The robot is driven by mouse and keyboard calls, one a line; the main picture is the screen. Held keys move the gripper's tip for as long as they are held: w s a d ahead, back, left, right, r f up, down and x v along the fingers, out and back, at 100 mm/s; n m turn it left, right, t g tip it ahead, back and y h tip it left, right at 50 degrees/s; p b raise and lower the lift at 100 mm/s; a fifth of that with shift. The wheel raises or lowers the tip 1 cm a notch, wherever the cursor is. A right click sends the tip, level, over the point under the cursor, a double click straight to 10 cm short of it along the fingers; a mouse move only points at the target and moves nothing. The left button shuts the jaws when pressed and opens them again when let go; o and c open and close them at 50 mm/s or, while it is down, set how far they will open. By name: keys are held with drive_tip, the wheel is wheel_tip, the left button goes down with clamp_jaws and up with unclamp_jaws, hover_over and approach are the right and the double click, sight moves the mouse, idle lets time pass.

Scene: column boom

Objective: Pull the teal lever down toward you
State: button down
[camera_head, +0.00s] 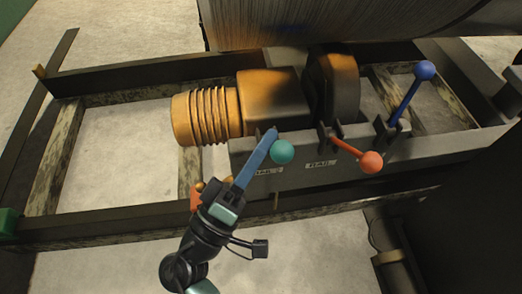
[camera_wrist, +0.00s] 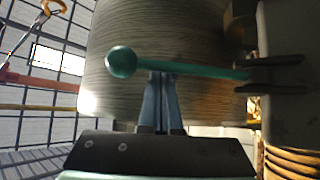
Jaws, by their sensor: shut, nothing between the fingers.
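The teal lever shows in the head view as a teal ball (camera_head: 282,151), with its shaft mostly hidden by my fingers. In the wrist view the teal lever (camera_wrist: 195,69) lies across the picture, ball at left and shaft running right into a dark bracket (camera_wrist: 275,72). My gripper (camera_head: 270,132) has its long blue fingers together, just left of the ball in the head view. In the wrist view my gripper (camera_wrist: 161,76) has its tips at the shaft, near the ball. The shaft passes across the tips, not between them. I cannot tell whether they touch.
Right of the teal ball are an orange-red lever (camera_head: 350,149), pointing forward, and a blue lever (camera_head: 408,95), standing up. Behind them sit an orange motor housing (camera_head: 270,95) and a large cable drum (camera_head: 330,22). A dark frame rail (camera_head: 130,225) runs across the front.

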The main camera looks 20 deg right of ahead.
drive_tip(key=f+m+h+b, duration=0.1)
drive_tip(key=b, duration=0.2)
drive_tip(key=s+m+g+h+b, duration=0.1)
drive_tip(key=m+b, duration=0.1)
drive_tip(key=b, duration=0.1)
drive_tip(key=s+a+f+m+g+h+b, duration=0.1)
drive_tip(key=b, duration=0.2)
drive_tip(key=shift+s+f+m, duration=0.2)
drive_tip(key=shift+f+m, duration=0.1)
drive_tip(key=shift+s+d+g+h, duration=0.1)
drive_tip(key=shift+g+h, duration=0.2)
wheel_tip(320, 180, up, 4)
drive_tip(key=w+f, duration=0.1)
drive_tip(key=w, duration=0.2)
drive_tip(key=p+v, duration=0.2)
drive_tip(key=v, duration=0.8)
drive_tip(key=shift+s, duration=0.3)
drive_tip(key=shift+r, duration=0.15)
